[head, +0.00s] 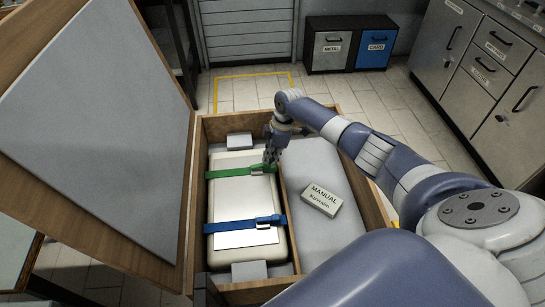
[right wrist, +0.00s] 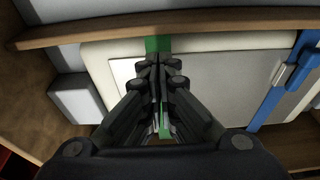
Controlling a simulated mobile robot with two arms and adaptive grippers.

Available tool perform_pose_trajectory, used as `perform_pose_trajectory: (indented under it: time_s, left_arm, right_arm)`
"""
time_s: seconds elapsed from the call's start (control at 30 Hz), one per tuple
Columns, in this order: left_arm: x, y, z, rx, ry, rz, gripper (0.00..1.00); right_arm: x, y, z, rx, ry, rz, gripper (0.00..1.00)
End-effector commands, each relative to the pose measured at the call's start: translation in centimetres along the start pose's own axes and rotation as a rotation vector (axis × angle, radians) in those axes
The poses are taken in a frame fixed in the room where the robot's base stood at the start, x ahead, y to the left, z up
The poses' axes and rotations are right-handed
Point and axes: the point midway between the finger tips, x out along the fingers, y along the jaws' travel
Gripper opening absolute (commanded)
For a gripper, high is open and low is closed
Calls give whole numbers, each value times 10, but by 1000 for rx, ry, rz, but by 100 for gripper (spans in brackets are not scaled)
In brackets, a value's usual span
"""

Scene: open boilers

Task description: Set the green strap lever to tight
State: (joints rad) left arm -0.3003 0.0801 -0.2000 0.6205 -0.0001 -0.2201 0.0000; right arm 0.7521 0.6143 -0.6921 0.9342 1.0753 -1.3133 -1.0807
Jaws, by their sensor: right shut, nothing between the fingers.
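A cream boiler case (head: 230,190) lies in the left half of an open wooden crate (head: 198,232). A green strap (head: 225,172) crosses its upper part, with a green lever and buckle (head: 258,171) at its right end. My right gripper (head: 270,158) is shut and empty at that end of the green strap. In the right wrist view the gripper (right wrist: 160,95) covers most of the strap; green (right wrist: 158,44) shows beyond the fingertips and between the fingers. Whether they touch the lever, and its exact setting, I cannot tell. My left gripper is out of view.
A blue strap (head: 240,225) with its own buckle crosses the case lower down. A box marked MANUAL (head: 321,199) lies on the crate's grey right half. The large open lid (head: 100,120) stands at the left. Metal and cards bins (head: 350,45) stand at the back.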

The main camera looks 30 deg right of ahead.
Motion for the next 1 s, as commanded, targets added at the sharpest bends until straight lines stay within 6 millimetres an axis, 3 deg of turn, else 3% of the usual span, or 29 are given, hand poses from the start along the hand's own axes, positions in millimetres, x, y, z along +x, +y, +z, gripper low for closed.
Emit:
perform_pose_trajectory:
  time_s: [0.03, 0.37, 0.8, 1.0]
  left_arm:
    - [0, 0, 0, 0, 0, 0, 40]
    - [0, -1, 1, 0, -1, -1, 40]
    - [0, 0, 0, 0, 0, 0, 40]
    - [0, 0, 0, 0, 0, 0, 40]
  right_arm:
    - [0, -1, -7, -5, 13, 0, 0]
    - [-11, -1, -9, -7, 18, 1, 0]
    - [-98, 0, 1, -1, 6, 3, 0]
    - [-118, 0, 2, 1, 4, 2, 0]
